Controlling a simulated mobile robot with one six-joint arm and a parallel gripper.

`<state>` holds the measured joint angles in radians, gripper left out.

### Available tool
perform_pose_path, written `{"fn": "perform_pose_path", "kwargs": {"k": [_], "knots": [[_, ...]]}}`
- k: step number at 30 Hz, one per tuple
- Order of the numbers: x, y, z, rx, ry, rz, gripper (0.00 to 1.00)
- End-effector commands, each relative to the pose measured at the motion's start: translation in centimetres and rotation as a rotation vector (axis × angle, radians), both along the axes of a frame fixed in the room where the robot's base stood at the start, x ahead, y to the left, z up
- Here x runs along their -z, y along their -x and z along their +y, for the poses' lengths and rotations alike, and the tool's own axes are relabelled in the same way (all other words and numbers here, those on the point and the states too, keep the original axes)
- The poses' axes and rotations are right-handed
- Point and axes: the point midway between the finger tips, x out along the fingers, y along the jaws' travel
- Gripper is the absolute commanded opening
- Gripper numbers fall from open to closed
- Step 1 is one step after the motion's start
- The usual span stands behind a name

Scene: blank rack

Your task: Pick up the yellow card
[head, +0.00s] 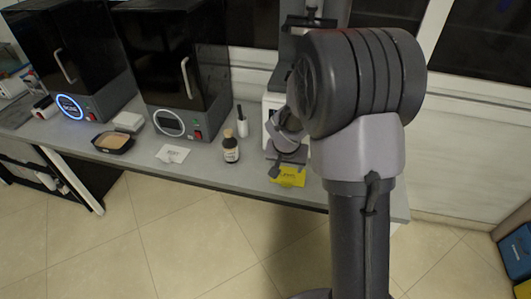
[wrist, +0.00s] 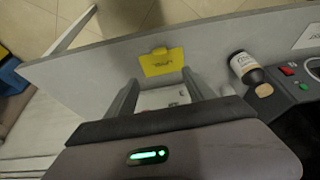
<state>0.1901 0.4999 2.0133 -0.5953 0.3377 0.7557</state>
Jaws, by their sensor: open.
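The yellow card (head: 288,175) lies on the grey bench near its front edge, with small dark print on it. In the head view my gripper (head: 281,168) is just over the card and partly covers it. In the wrist view the card (wrist: 163,62) lies flat beyond the fingertips. My gripper (wrist: 158,83) is open there, its two fingers apart with nothing between them. The card is not held. I cannot tell the exact height of the fingers above the bench.
A brown bottle (head: 230,146) with a pale label stands left of the card. A white card (head: 172,154) and a black tray (head: 113,142) lie further left. Two dark machines (head: 178,62) stand behind. The bench's front edge (head: 205,182) is close to the yellow card.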

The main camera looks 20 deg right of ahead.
Motion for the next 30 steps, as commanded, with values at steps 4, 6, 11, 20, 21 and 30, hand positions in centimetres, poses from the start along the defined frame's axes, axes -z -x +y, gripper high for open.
{"fn": "perform_pose_path", "kwargs": {"k": [4,6,11,20,21,30], "knots": [[4.8,-1.2,-0.8,0.0,-0.001,0.006,0.62],[6.8,-1.9,-1.2,0.002,-0.002,0.006,0.62],[10.0,-3.1,-2.0,0.001,-0.001,0.005,0.62],[14.6,-4.5,-2.9,0.002,-0.002,0.006,0.62],[15.1,-4.7,-3.1,0.002,-0.001,0.005,0.62],[15.7,-5.1,-3.3,0.0,-0.001,0.004,0.62]]}}
